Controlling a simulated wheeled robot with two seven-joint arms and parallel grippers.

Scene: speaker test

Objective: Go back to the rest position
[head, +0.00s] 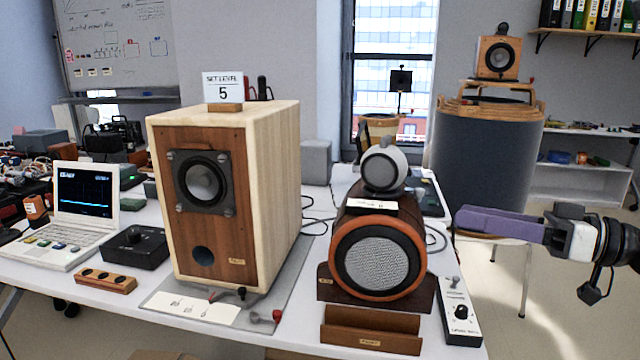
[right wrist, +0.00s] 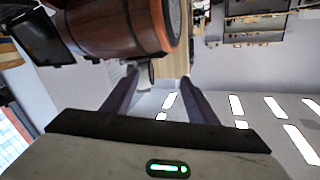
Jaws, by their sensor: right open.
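My right gripper (head: 462,222) is in the air at the right of the head view, with its purple fingers pointing left. It is beyond the right edge of the white table (head: 130,320), to the right of the round wooden speaker (head: 385,262), and apart from it. In the right wrist view the two fingers of my right gripper (right wrist: 160,82) stand apart with nothing held between them. The round speaker's wooden body (right wrist: 115,28) shows at the top of that view. My left gripper is not in the head view.
A large box speaker (head: 240,185) stands mid-table with a "SET LEVEL 5" sign (head: 223,88) on top. A white control box with a black knob (head: 459,312) lies by the table's right edge. A laptop (head: 75,215) is at left. A grey cylinder (head: 485,155) stands behind my right gripper.

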